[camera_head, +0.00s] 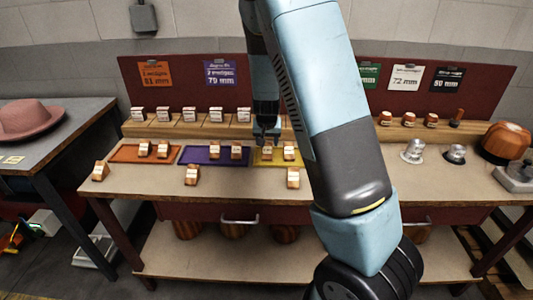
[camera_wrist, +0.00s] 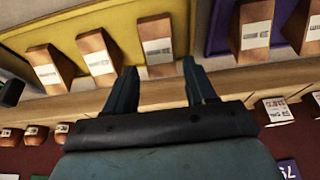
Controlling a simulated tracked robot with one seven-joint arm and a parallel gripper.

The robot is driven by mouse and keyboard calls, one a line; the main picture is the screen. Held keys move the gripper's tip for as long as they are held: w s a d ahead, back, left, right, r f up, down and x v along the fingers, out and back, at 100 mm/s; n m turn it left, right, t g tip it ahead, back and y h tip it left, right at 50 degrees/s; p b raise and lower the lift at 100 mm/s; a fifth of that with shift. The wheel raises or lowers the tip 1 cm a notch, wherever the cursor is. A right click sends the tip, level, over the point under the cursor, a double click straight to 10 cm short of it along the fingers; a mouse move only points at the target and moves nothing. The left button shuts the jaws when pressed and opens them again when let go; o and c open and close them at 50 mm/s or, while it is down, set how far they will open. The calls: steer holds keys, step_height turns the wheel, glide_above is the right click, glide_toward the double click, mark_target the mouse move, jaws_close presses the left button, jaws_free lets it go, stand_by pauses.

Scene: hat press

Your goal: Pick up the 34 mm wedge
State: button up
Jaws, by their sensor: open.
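Several wooden wedges with pale labels are in view, but the labels are too small to read, so I cannot tell which is the 34 mm one. In the wrist view, one wedge (camera_wrist: 157,45) on the yellow mat (camera_wrist: 120,28) lies just beyond my gripper (camera_wrist: 160,67), in line with the gap between the fingers. My gripper is open and empty. Two more wedges, one near (camera_wrist: 98,55) and one farther left (camera_wrist: 48,68), stand beside it. In the head view my gripper (camera_head: 265,140) is over the yellow mat (camera_head: 262,161), close above a wedge (camera_head: 267,151).
A purple mat (camera_head: 203,161) and an orange mat (camera_head: 128,154) with wedges lie to the left. A raised shelf with labelled white blocks (camera_head: 190,114) runs behind. Loose wedges (camera_head: 192,175) stand in front. Metal pieces (camera_head: 413,151) and a wooden hat block (camera_head: 505,143) are right.

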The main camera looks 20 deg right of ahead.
mark_target(267, 146)
steer(key=shift+x, duration=2.7)
steer(key=shift+w, duration=0.1)
steer(key=shift+c, duration=0.3)
steer(key=c, duration=0.7)
steer(key=shift+r, duration=0.2)
steer(key=shift+r, duration=0.25)
step_height(267, 146, up, 2)
steer(key=shift+r, duration=0.2)
steer(key=shift+s+a+r, duration=0.45)
steer(key=shift+s+r, duration=1.2)
steer(key=shift+s, duration=0.65)
steer(key=shift+s+a+r, duration=0.45)
steer(key=shift+s+r, duration=1.15)
steer(key=shift+s, duration=0.7)
steer(key=shift+s+a+r, duration=0.4)
steer(key=shift+s+r, duration=1.25)
steer(key=shift+s, duration=0.65)
